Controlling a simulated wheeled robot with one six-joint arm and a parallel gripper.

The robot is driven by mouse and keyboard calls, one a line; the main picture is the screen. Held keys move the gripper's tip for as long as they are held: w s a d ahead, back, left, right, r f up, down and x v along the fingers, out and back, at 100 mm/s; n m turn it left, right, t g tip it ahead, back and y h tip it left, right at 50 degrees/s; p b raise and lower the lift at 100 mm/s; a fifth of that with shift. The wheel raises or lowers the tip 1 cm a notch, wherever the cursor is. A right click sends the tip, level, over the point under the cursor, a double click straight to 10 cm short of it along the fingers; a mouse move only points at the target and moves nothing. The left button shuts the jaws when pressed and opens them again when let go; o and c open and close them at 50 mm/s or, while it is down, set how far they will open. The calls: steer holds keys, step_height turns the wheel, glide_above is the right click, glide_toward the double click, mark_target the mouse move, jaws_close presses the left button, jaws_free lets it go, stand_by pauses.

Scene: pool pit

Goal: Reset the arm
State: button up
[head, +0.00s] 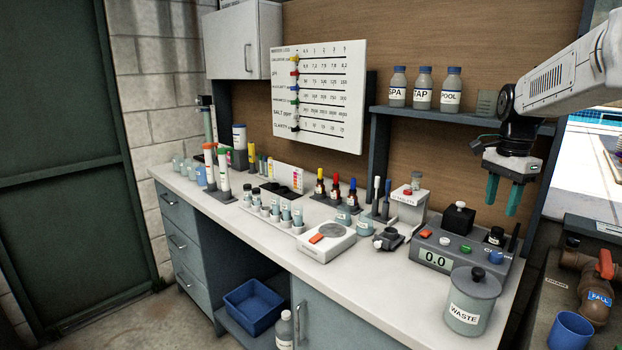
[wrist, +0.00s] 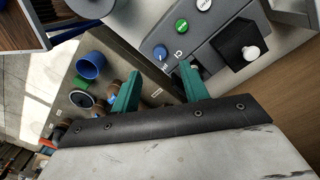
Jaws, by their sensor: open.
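My gripper (head: 503,193) hangs at the right in the head view, fingers pointing down, above the right end of the counter (head: 357,251). Its two green fingers are apart with nothing between them. In the wrist view my gripper (wrist: 158,92) is also open and empty. Below it are a grey meter (head: 462,250) with a 0.0 display and coloured buttons, and the edge of the counter. The fingers do not appear to touch anything.
A waste jar (head: 471,304) stands at the counter's front right. A shelf (head: 440,117) holding SPA, TAP and POOL bottles is beside my arm. A blue cup (head: 570,331) and a pipe with a red valve handle (head: 605,264) are at the lower right.

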steer(key=s+a+f+n, duration=0.1)
steer(key=s+a+n, duration=0.4)
steer(key=s, duration=0.6)
steer(key=s+a+f+n+t, duration=0.1)
steer(key=s+a+n, duration=0.4)
steer(key=s, duration=0.7)
steer(key=s+a+f+n, duration=0.2)
steer(key=s+a+n, duration=0.3)
steer(key=s, duration=0.7)
steer(key=shift+s+a+t, duration=0.15)
steer(key=shift+a+t, duration=0.15)
steer(key=shift+a, duration=0.1)
